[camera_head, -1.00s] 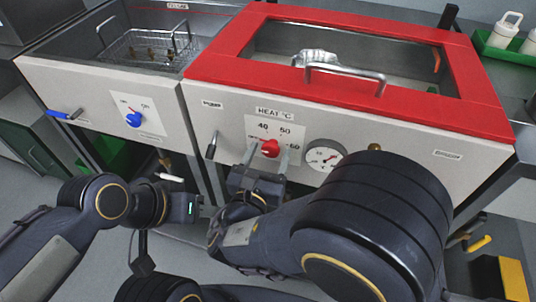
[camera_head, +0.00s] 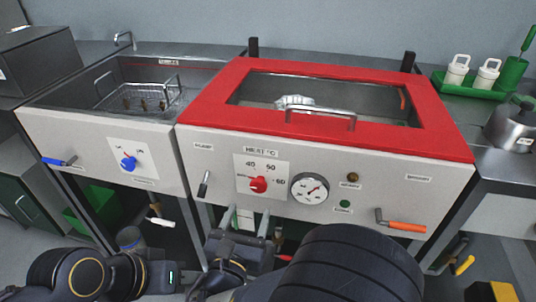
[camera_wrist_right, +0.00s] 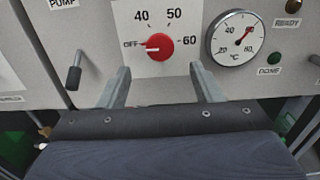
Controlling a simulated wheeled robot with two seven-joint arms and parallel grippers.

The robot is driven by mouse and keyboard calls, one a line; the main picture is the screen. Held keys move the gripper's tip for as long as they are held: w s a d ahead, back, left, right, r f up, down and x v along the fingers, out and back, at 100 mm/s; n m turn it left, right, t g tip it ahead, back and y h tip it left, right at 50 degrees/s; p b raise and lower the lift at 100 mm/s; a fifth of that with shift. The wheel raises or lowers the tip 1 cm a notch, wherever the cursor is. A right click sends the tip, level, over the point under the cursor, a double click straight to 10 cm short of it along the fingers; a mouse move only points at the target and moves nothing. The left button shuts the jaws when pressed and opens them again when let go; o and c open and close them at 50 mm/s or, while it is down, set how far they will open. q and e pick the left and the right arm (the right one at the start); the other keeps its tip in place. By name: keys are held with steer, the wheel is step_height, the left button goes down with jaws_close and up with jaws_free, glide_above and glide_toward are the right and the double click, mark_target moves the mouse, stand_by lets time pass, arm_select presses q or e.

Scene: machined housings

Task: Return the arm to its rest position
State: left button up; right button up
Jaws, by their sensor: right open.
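My right gripper (camera_head: 245,221) is open and empty, in front of the heater panel and below the red heat knob (camera_head: 258,185). In the right wrist view, its two fingers (camera_wrist_right: 164,82) stand apart below the knob (camera_wrist_right: 160,46), not touching it. The knob's white mark points left towards OFF. My left arm is at the lower left in the head view; its end (camera_head: 168,277) shows a small green light, but I cannot make out its fingers.
A red-framed lid (camera_head: 330,134) with a metal handle covers the heated bath. Left of it is an open basin with a wire basket (camera_head: 140,97). An orange-handled lever (camera_head: 405,226) and a blue lever (camera_head: 55,161) stick out from the front. A gauge (camera_head: 309,188) is beside the knob.

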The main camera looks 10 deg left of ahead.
steer(key=shift+d, duration=0.1)
steer(key=d+f+m+g+h, duration=0.1)
steer(key=d+m+g+h, duration=0.2)
steer(key=d+m+g, duration=0.75)
steer(key=d+f+m+g+h, duration=0.1)
steer(key=d+m+h, duration=0.35)
steer(key=d, duration=1.25)
steer(key=s+d+f+m+g+y, duration=0.1)
steer(key=s+d+m+g+y, duration=0.45)
steer(key=s+m, duration=0.7)
step_height(320, 180, up, 22)
steer(key=s+m+t+y+p, duration=0.2)
steer(key=m+p, duration=0.7)
steer(key=p, duration=1)
steer(key=t+y, duration=0.2)
steer(key=y, duration=0.2)
steer(key=shift+s+a+r+m+t+y+p, duration=0.2)
steer(key=shift+s+a+m+t+y+p, duration=0.1)
steer(key=shift+a+m+y+p, duration=0.1)
